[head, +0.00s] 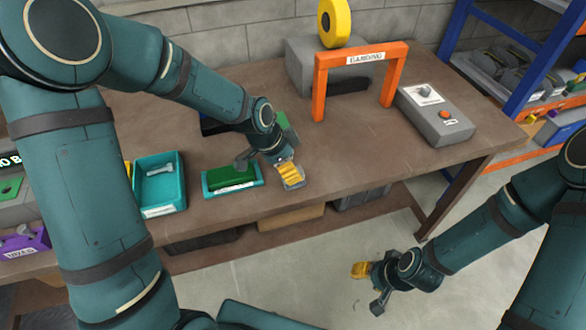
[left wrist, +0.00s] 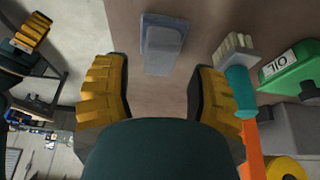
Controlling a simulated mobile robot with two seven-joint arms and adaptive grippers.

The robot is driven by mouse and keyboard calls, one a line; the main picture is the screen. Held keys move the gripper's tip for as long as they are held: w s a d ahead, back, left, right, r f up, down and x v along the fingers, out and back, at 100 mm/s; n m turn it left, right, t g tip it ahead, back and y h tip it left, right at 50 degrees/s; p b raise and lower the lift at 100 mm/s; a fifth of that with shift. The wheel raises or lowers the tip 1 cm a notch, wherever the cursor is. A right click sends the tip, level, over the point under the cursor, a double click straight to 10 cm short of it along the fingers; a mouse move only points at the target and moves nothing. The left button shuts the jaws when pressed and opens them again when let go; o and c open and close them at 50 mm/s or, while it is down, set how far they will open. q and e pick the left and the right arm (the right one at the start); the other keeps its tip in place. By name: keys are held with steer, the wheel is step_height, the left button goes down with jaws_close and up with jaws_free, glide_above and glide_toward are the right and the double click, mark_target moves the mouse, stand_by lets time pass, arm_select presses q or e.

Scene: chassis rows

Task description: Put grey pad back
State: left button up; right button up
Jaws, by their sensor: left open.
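A grey pad (left wrist: 163,42) lies on the brown bench top, pale grey-blue with a darker edge. In the left wrist view it is ahead of my left gripper (left wrist: 160,95), between the two yellow ribbed fingers and apart from them. My left gripper (head: 287,172) is open and empty, low over the bench in the head view, where it partly hides the pad. A teal tray (head: 208,190) with a dark green block (head: 232,175) in it is just left of that gripper. My right gripper (head: 366,272) hangs off the bench over the floor; its opening is unclear.
A teal bin (head: 158,211) with a bolt is to the left. An orange banding frame (head: 319,92) and grey control box (head: 436,118) are behind right. The bench's front right is clear.

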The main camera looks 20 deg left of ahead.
arm_select(q)
steer(key=p+v, duration=0.1)
steer(key=v, duration=0.8)
steer(key=shift+s+f, duration=0.1)
